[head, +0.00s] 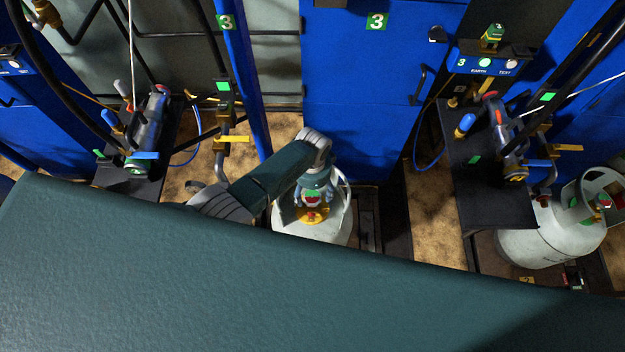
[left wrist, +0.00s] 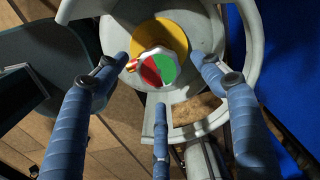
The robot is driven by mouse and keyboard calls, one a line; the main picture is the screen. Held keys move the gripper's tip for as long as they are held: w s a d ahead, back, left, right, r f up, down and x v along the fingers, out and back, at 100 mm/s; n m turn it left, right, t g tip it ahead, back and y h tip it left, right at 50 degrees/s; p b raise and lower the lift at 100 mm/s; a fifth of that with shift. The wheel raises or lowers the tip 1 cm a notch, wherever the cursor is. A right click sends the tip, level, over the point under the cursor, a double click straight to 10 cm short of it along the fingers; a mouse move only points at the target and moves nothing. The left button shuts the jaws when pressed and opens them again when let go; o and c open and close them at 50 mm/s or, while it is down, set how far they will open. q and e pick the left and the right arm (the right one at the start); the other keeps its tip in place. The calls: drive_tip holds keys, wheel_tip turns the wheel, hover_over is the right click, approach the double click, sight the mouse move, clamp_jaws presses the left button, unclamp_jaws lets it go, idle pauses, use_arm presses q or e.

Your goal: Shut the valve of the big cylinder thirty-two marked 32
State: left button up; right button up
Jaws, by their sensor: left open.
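A big pale grey cylinder (head: 315,232) stands on the floor in the middle of the head view; no number 32 is readable on it. Its valve knob (left wrist: 158,68), half red and half green, shows in the left wrist view in front of a yellow disc (left wrist: 160,36), inside the cylinder's collar. My left gripper (head: 314,190) is over the top of this cylinder. In the left wrist view its blue fingers (left wrist: 161,76) are spread open around the knob, with gaps between fingertips and knob. My right gripper is not in view.
A second pale cylinder (head: 550,237) with a collar stands at the right. Dark stands with hoses and tools are at left (head: 143,170) and right (head: 480,200). A blue cabinet (head: 365,130) marked 3 rises behind the middle cylinder. My own body covers the foreground.

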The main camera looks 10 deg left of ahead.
sight(312, 196)
use_arm(q)
wheel_tip(312, 196, up, 10)
idle(0.4)
drive_tip(key=shift+s, duration=0.1)
